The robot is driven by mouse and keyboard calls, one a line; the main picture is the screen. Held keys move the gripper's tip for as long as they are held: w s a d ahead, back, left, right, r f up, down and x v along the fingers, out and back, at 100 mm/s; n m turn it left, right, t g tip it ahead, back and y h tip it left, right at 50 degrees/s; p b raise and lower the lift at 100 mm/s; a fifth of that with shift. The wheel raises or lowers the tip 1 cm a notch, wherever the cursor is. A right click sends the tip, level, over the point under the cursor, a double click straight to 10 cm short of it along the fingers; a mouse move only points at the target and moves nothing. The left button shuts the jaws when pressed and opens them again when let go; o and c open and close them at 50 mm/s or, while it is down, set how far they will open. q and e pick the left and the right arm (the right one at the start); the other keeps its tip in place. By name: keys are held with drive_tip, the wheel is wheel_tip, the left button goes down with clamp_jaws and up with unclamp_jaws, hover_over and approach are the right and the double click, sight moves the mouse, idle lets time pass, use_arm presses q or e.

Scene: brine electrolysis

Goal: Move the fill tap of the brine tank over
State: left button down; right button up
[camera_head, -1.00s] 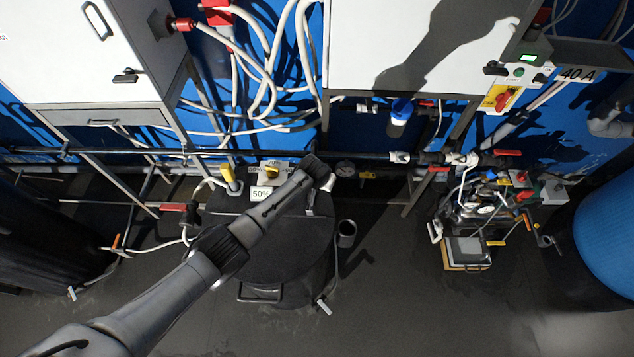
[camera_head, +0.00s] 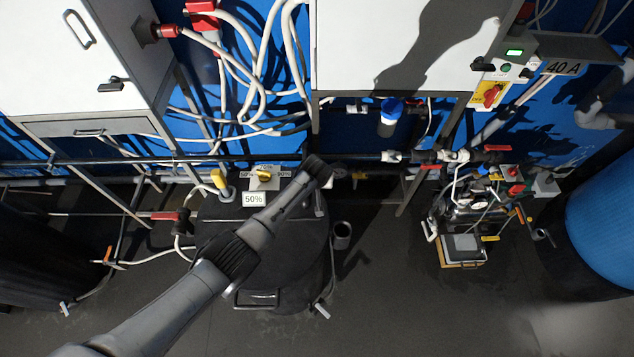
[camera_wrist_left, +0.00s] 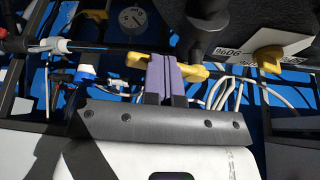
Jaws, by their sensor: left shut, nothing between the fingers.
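The brine tank (camera_head: 295,265) is a dark round vessel with a dark lid, low in the middle of the head view, partly behind my left arm. My left gripper (camera_head: 324,172) reaches over its far right side; its fingertips are hard to make out there. In the left wrist view its purple fingers (camera_wrist_left: 167,78) are shut and empty. A yellow tap handle (camera_wrist_left: 140,60) on the dark pipe shows on both sides of the fingers, which overlap its middle. I cannot tell whether they touch it. A yellow tap (camera_head: 358,176) shows just right of my gripper in the head view. My right gripper is not in view.
A dial with a yellow pointer (camera_head: 263,175) and a 50% label (camera_head: 254,199) stand behind the tank's lid. Dark pipes (camera_head: 130,160) run along the back. White cabinets (camera_head: 400,45) hang above. A pump unit (camera_head: 465,215) and blue barrel (camera_head: 605,220) are at right.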

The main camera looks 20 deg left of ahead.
use_arm(q)
drive_tip(key=shift+w+f, duration=0.1)
drive_tip(key=shift+w, duration=0.1)
idle(0.3)
drive_tip(key=shift+w+d+b, duration=0.1)
drive_tip(key=shift+w+b, duration=0.05)
drive_tip(key=shift+b, duration=0.15)
idle(0.5)
idle(1.0)
drive_tip(key=shift+w, duration=0.1)
idle(0.4)
idle(0.6)
